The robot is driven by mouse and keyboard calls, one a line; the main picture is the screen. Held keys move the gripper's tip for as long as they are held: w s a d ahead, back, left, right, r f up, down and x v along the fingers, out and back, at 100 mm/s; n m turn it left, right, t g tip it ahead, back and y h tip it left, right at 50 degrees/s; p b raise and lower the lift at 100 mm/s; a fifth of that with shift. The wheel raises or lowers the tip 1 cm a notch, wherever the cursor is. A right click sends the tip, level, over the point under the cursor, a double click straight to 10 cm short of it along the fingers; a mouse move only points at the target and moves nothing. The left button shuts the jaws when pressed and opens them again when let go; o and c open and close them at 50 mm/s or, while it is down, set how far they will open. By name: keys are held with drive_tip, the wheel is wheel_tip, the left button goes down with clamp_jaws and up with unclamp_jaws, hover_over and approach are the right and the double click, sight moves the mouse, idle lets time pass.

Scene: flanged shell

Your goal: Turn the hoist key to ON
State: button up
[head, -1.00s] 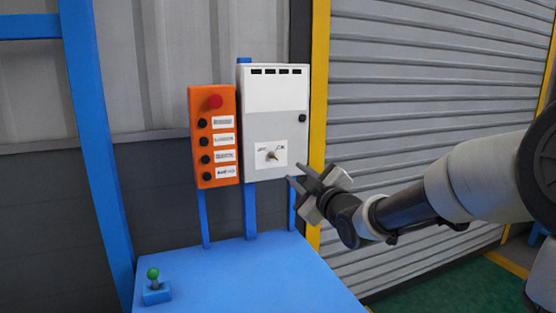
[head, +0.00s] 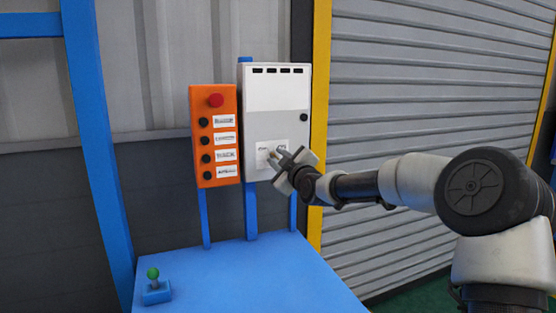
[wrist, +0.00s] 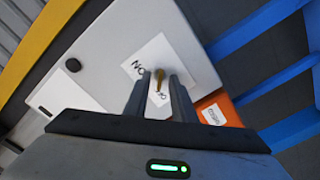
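The brass-coloured hoist key (wrist: 159,80) stands in a white label plate (wrist: 172,62) on the light grey control box (head: 262,103). In the wrist view the plate's lettering is upside down, with ON left of the key and OFF partly hidden below it. The key's lower end in that view lies near the OFF lettering. My gripper (wrist: 159,76) is open, with one finger on each side of the key and a gap showing on both sides. In the head view my gripper (head: 275,154) is at the plate and hides the key.
An orange button box (head: 217,181) with a red button (head: 215,100) and several black buttons stands just left of the grey box. A blue bench (head: 240,275) below carries a green-knobbed lever (head: 153,274). A yellow post (head: 318,110) and shutter (head: 430,80) are to the right.

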clamp_jaws()
drive_tip(key=shift+m, duration=0.4)
drive_tip(key=m+b, duration=0.2)
drive_tip(key=shift+m, duration=0.4)
drive_tip(key=m+b, duration=0.1)
drive_tip(key=m, duration=0.3)
drive_tip(key=shift+m, duration=0.3)
drive_tip(key=m+b, duration=0.2)
drive_tip(key=m, duration=0.3)
drive_tip(key=shift+d+f, duration=0.1)
drive_tip(key=shift+m+b, duration=0.75)
drive_tip(key=shift+m, duration=1.55)
